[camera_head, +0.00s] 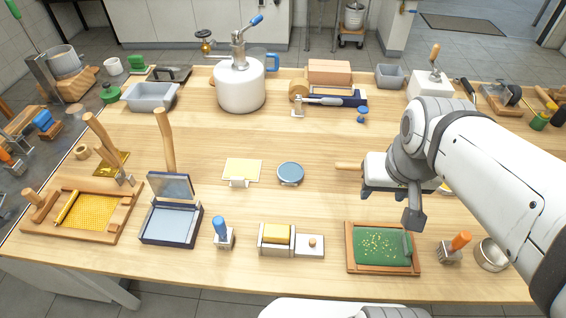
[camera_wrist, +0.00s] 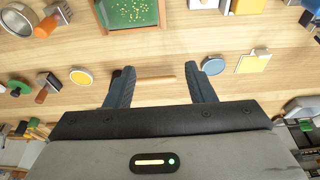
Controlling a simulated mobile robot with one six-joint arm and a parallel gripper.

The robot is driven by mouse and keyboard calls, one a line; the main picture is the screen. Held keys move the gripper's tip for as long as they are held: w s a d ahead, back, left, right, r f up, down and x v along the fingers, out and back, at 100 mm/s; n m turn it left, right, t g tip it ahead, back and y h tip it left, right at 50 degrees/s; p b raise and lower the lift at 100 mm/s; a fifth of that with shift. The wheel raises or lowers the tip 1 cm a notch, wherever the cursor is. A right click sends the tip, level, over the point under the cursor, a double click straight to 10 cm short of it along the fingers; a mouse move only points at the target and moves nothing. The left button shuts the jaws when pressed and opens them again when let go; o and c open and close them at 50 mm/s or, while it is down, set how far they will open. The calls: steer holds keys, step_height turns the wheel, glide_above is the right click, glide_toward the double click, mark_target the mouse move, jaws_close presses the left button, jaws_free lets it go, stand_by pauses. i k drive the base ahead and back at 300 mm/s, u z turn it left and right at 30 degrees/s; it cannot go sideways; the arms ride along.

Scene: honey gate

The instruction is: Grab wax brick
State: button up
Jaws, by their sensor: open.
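A yellow block (camera_head: 276,233), which looks like the wax brick, sits in the left part of a pale open holder (camera_head: 261,247) near the table's front edge. In the wrist view it shows only partly, at the top edge (camera_wrist: 247,6). My gripper (camera_head: 392,198) hangs above the table, to the right of and farther back than the block, well apart from it. In the wrist view its two fingers (camera_wrist: 168,72) are spread with nothing held between them. A wooden handle (camera_wrist: 155,79) lies on the table below them.
A green-floored wooden tray (camera_head: 381,249) stands right of the holder. A blue-handled tool (camera_head: 222,233) stands to its left. A round blue tin (camera_head: 290,174) and a yellow sheet (camera_head: 243,167) lie behind it. The table centre is mostly clear.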

mark_target(279, 235)
steer(key=k, duration=0.55)
steer(key=z, duration=2.15)
steer(key=k, duration=1.65)
steer(key=u, duration=1.45)
steer(key=i, duration=1)
steer(key=u, duration=0.05)
